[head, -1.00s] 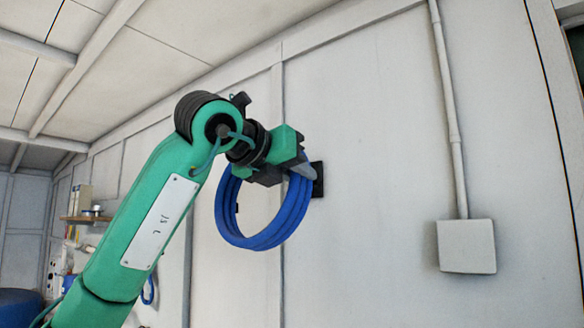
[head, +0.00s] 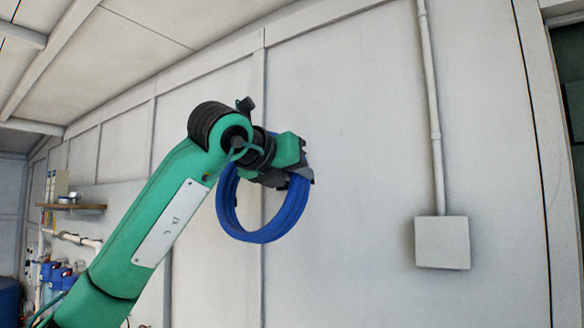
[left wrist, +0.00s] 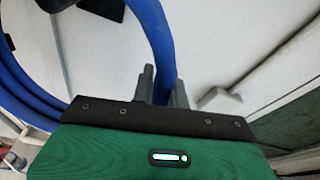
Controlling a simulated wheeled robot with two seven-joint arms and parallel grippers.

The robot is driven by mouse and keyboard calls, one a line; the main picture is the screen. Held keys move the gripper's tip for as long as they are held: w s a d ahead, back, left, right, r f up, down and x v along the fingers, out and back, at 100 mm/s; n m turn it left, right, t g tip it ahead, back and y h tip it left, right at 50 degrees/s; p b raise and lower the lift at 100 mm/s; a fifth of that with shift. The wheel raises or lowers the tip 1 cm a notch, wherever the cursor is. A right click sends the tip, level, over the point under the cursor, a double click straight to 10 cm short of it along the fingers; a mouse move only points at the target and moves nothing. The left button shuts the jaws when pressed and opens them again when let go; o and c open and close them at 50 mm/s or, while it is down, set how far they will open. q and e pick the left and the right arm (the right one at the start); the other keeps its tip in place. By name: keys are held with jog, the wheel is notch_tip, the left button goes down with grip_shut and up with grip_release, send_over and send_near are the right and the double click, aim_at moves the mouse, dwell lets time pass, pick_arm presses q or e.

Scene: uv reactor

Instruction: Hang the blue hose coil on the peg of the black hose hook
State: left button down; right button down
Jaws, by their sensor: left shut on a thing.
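The blue hose coil (head: 268,236) hangs from my left gripper (head: 303,171), in front of the pale wall. In the left wrist view the coil (left wrist: 150,25) runs between the two grey fingers of the left gripper (left wrist: 164,85), which are shut on it. In the head view, the black hose hook is not clear; the gripper and top of the coil cover its place on the wall. A dark block (left wrist: 104,8) at the top edge of the left wrist view may be part of the hook; I cannot tell. Whether the coil touches the peg is hidden. My right gripper is not in view.
A pale wall box (head: 442,242) with a vertical conduit (head: 430,110) is to the right of the coil. A shelf (head: 75,207) and pipes with blue housings (head: 60,273) are at the far left. The wall between coil and box is bare.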

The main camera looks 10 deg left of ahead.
aim_at(313, 190)
pick_arm(q)
jog(key=shift+w+d+r+p, duration=0.1)
jog(key=shift+w+d+p, duration=0.4)
jog(key=shift+w, duration=0.4)
jog(key=shift+w+d+p, duration=0.25)
jog(key=shift+w+p, duration=0.45)
jog(key=shift+w, duration=0.15)
jog(key=shift+w+d+f+b, duration=0.2)
jog(key=shift+w+f+b, duration=0.35)
jog(key=shift+f, duration=0.3)
jog(key=shift+w+d+f+b, duration=0.1)
jog(key=shift+w+f+b, duration=0.05)
jog(key=shift+f+b, duration=0.25)
jog(key=shift+f, duration=0.25)
jog(key=c, duration=1.3)
grip_release()
jog(key=shift+d+r, duration=0.1)
